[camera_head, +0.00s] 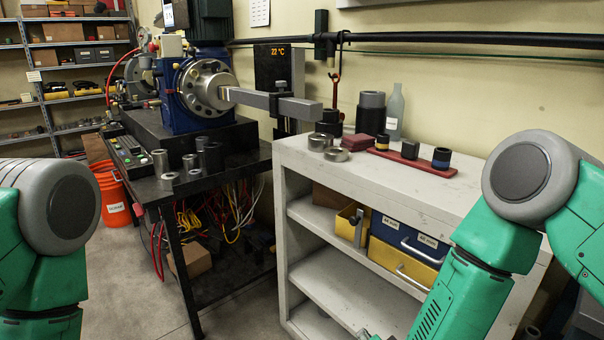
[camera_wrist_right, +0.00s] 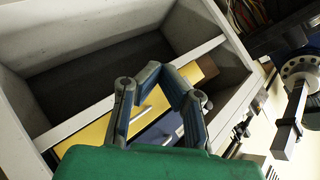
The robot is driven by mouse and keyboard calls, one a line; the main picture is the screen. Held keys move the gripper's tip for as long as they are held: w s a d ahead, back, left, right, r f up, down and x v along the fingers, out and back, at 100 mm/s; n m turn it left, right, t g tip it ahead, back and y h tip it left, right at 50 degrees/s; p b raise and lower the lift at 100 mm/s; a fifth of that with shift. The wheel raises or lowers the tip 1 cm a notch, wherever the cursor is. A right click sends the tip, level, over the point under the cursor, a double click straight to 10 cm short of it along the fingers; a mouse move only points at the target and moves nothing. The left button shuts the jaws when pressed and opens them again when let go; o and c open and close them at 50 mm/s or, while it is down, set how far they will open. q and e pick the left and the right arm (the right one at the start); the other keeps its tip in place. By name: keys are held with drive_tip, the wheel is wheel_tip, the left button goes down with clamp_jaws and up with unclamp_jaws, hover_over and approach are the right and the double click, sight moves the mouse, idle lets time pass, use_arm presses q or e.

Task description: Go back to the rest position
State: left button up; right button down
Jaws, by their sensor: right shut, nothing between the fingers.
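My right gripper (camera_wrist_right: 163,72) shows in the right wrist view with its fingertips together and nothing between them. Behind it is the open shelf unit with drawers, so it is in front of that unit. In the head view my right arm (camera_head: 480,265) comes in from the right and reaches down past the bottom edge; its gripper is almost wholly out of frame. My left arm (camera_head: 45,230) shows at the left edge, bent downward, and its gripper is out of view.
A white shelf unit (camera_head: 430,192) stands at centre right with cylinders on top; yellow and blue bins (camera_head: 405,250) sit inside. The black bench (camera_head: 215,170) carries the blue torque machine (camera_head: 183,98), whose grey bar (camera_head: 270,102) sticks out right. An orange bucket (camera_head: 113,200) stands left. Floor shows front left.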

drive_tip(key=s+d+f+n+g, duration=0.3)
drive_tip(key=s+d, duration=0.1)
drive_tip(key=s, duration=0.6)
drive_tip(key=s+d+f+n+g, duration=0.2)
drive_tip(key=s+d+n+g, duration=0.2)
drive_tip(key=s, duration=0.6)
drive_tip(key=s+d+f+n+g, duration=0.3)
drive_tip(key=s+d+g, duration=0.1)
drive_tip(key=s, duration=0.6)
drive_tip(key=shift+s+d+f+n, duration=0.15)
drive_tip(key=shift+d+f+n, duration=0.2)
drive_tip(key=shift+d+n, duration=0.1)
